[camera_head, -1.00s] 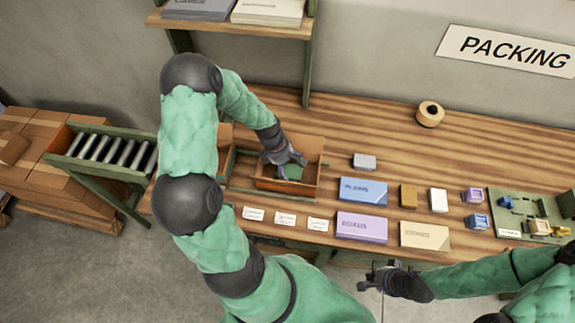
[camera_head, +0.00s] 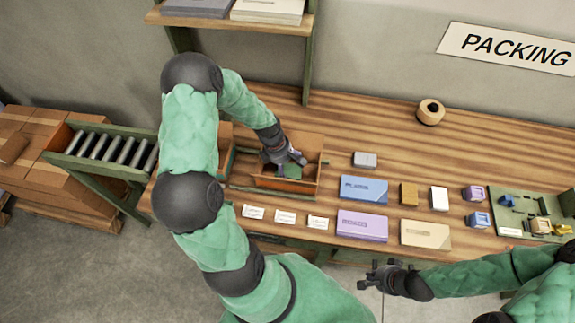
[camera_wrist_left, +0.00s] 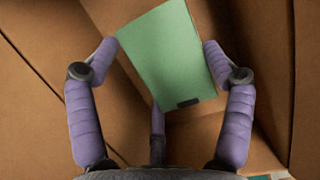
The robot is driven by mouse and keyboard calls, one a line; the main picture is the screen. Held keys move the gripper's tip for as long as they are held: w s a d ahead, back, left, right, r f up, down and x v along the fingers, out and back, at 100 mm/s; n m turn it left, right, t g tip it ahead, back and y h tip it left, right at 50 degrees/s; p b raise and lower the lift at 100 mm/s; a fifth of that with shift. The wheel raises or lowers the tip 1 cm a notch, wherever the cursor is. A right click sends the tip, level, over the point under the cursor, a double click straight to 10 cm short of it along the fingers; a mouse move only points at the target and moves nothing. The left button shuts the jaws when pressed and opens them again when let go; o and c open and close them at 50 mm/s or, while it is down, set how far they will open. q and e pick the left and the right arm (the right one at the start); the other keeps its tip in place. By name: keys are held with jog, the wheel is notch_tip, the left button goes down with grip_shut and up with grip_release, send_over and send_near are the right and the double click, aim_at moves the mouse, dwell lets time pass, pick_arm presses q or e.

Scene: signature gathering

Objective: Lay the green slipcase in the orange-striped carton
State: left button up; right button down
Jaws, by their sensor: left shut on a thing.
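The green slipcase (camera_wrist_left: 170,55) is between the fingers of my left gripper (camera_wrist_left: 160,52) in the left wrist view, with brown cardboard walls around it. In the head view my left gripper (camera_head: 285,160) reaches down into the open orange-striped carton (camera_head: 285,184), and part of the slipcase (camera_head: 292,171) shows just below the fingers. The gripper is shut on the slipcase. I cannot tell whether the slipcase touches the carton floor. My right gripper (camera_head: 372,278) hangs empty in front of the table edge, its fingers apart.
Blue (camera_head: 363,189), lilac (camera_head: 362,227) and cream (camera_head: 425,234) boxes lie right of the carton. Small white cards (camera_head: 285,216) lie in front of it. Another carton (camera_head: 227,150) stands to its left, partly behind my arm. A tape roll (camera_head: 430,112) sits at the back.

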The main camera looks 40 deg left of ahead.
pick_arm(q)
jog(key=shift+f, duration=0.15)
jog(key=o, duration=1)
notch_tip(320, 180, up, 17)
jog(key=p, duration=1.3)
